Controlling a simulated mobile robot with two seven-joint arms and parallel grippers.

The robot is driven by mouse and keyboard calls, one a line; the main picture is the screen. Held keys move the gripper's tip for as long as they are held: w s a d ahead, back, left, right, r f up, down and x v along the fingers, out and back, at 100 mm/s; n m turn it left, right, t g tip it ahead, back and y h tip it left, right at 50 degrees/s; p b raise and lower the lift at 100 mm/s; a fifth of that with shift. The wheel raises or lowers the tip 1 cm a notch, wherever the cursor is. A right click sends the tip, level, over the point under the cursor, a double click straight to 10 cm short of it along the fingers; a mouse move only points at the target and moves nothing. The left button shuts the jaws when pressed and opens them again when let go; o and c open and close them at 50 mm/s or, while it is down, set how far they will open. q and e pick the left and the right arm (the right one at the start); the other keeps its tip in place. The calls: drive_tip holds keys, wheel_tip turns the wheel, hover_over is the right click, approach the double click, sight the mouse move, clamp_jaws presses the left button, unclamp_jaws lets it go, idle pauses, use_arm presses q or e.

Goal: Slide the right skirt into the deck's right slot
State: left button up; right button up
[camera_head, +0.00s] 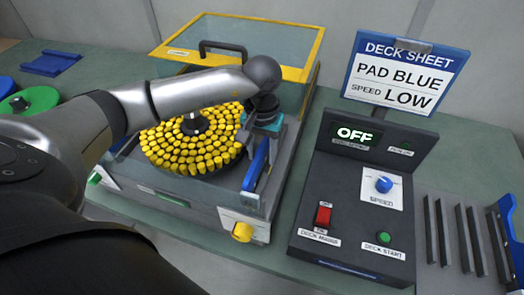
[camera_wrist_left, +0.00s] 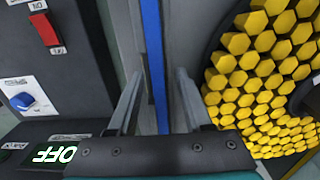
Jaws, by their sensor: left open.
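The right skirt is a thin blue panel (camera_head: 257,165) standing at the right side of the deck (camera_head: 190,195). It appears to be in the slot there, but I cannot tell how deep it sits. My left gripper (camera_head: 263,132) is above its far part, pointing down. In the left wrist view the open fingers (camera_wrist_left: 160,80) lie on either side of the blue skirt (camera_wrist_left: 155,50), with gaps visible. The deck holds a round pad of yellow hexagonal pieces (camera_head: 185,150), also seen in the left wrist view (camera_wrist_left: 265,75).
A control box (camera_head: 345,160) reading OFF stands close to the deck's right, with a sign (camera_head: 405,70) behind it. Dark upright slats (camera_head: 440,230) and another blue panel (camera_head: 505,240) are far right. A raised yellow-framed lid (camera_head: 240,40) is behind the pad. Green and blue discs (camera_head: 32,100) lie left.

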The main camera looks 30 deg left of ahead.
use_arm(q)
wheel_tip(320, 180, up, 15)
drive_tip(key=shift+r, duration=0.2)
idle(0.3)
drive_tip(key=shift+f, duration=0.1)
idle(0.3)
